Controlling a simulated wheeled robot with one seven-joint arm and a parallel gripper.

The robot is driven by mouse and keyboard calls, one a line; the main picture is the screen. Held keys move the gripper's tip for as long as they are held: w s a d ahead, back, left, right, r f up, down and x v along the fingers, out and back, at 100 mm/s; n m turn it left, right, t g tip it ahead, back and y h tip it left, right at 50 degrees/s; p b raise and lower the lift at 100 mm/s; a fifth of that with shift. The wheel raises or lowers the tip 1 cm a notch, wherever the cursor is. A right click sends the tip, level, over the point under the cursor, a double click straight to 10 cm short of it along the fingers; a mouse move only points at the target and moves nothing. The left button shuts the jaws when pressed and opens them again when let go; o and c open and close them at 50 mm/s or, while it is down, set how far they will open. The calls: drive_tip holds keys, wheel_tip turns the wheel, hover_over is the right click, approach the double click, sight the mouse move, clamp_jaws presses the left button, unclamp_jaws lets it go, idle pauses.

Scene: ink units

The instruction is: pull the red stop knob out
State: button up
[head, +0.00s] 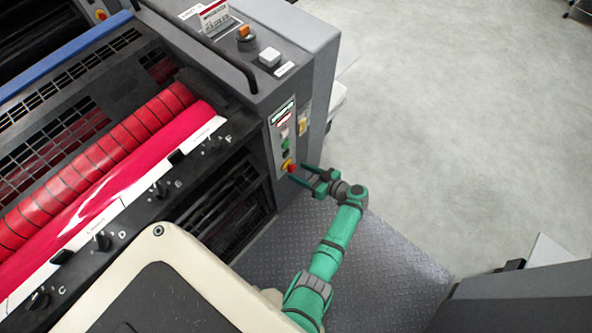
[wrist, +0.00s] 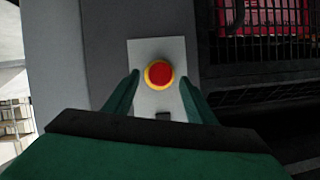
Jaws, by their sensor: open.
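The red stop knob (head: 292,168) sits on a yellow base low on the light control panel (head: 283,131) of the grey machine's end. In the wrist view the red knob (wrist: 159,74) with its yellow ring is centred on the pale plate (wrist: 147,49). My gripper (head: 305,178) is open in front of the knob, its fingers pointing at the panel. In the wrist view my gripper (wrist: 160,80) has one green finger on each side of the knob, with gaps on both sides. How far the fingertips are from the panel is hard to tell.
Above the knob the panel has green and dark buttons (head: 285,142) and a small display (head: 283,113). Red and pink rollers (head: 140,130) lie to the left. A dark mesh guard (wrist: 262,46) stands right of the panel in the wrist view. The floor to the right (head: 450,130) is clear.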

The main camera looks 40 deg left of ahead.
sight(290, 168)
drive_tip(key=shift+x, duration=1.4)
